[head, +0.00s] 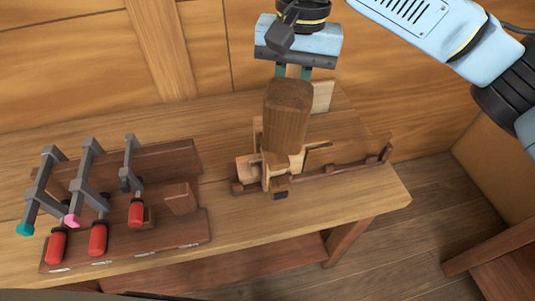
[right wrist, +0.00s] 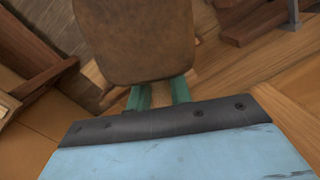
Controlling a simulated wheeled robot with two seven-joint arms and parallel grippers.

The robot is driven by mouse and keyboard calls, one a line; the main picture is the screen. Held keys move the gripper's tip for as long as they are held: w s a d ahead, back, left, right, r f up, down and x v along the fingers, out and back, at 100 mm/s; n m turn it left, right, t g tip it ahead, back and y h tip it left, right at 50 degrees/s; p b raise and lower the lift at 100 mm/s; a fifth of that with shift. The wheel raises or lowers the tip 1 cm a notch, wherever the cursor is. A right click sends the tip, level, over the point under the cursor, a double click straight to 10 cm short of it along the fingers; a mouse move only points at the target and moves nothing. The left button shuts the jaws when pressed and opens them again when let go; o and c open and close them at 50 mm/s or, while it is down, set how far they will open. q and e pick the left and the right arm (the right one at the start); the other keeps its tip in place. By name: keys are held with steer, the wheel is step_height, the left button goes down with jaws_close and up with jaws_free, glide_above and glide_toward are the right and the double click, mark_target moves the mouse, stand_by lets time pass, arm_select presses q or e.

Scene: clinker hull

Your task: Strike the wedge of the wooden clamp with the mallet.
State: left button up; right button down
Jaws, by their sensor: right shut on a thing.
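My right gripper (head: 292,72) reaches in from the top right over the bench and is shut on the mallet. In the right wrist view the mallet head (right wrist: 135,45) fills the top centre. My left gripper is not in view.
A dark wooden rack (head: 185,232) at the left holds several grey bar clamps with red handles (head: 98,238). A dark rail (head: 345,168) lies right of the wooden clamp. The bench (head: 375,202) ends at the right, with open floor beyond. A plank wall stands behind.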

steer(key=shift+w, duration=0.15)
steer(key=shift+w, duration=0.1)
steer(key=shift+w+a+r+p, duration=0.1)
steer(key=shift+w+a+p, duration=0.15)
steer(key=shift+w+p, duration=0.8)
steer(key=shift+s, duration=0.1)
step_height(320, 180, down, 10)
steer(key=r, duration=0.1)
step_height(320, 180, up, 9)
steer(key=shift+r, duration=0.1)
steer(key=shift+s, duration=0.1)
